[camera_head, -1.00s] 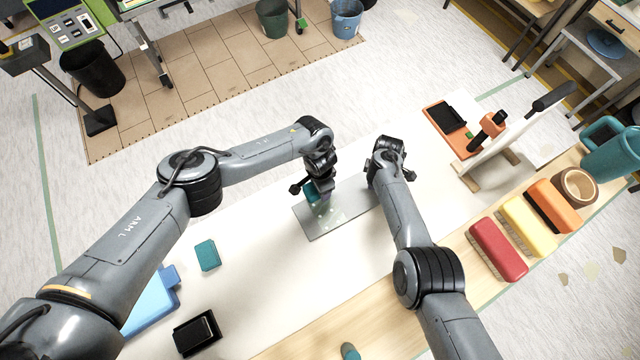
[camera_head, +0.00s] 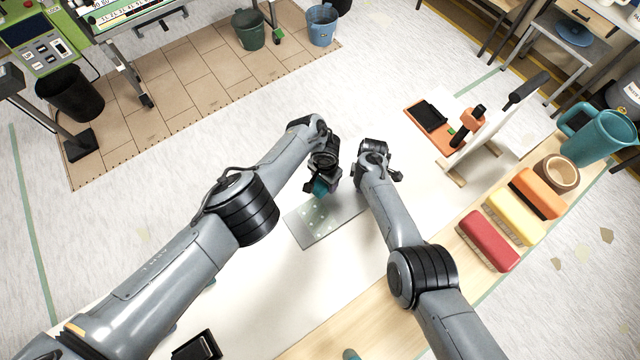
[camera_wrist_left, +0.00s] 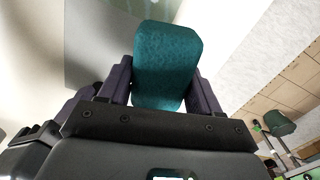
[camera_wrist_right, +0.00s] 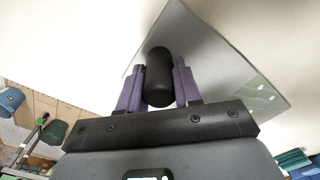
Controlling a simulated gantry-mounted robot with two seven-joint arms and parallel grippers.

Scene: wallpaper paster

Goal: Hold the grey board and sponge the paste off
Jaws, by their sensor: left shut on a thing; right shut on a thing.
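The grey board (camera_head: 318,229) lies across the white table top, with several pale paste dabs on its left and middle part. My left gripper (camera_head: 323,182) is shut on a teal sponge (camera_wrist_left: 166,62), held at the board's far edge; I cannot tell whether it touches the board. My right gripper (camera_wrist_right: 158,84) is shut on a black rounded handle (camera_wrist_right: 159,62) at the board's right end. The board also shows beyond that handle in the right wrist view (camera_wrist_right: 205,60), with paste marks at its far right. My right arm hides the board's right end in the head view.
Right of the board stand an orange tray (camera_head: 432,124) and an upright white panel (camera_head: 490,128). Red (camera_head: 488,240), yellow (camera_head: 515,217) and orange (camera_head: 543,192) brushes line the wooden strip. A black block (camera_head: 197,346) lies at lower left. The table in front of the board is clear.

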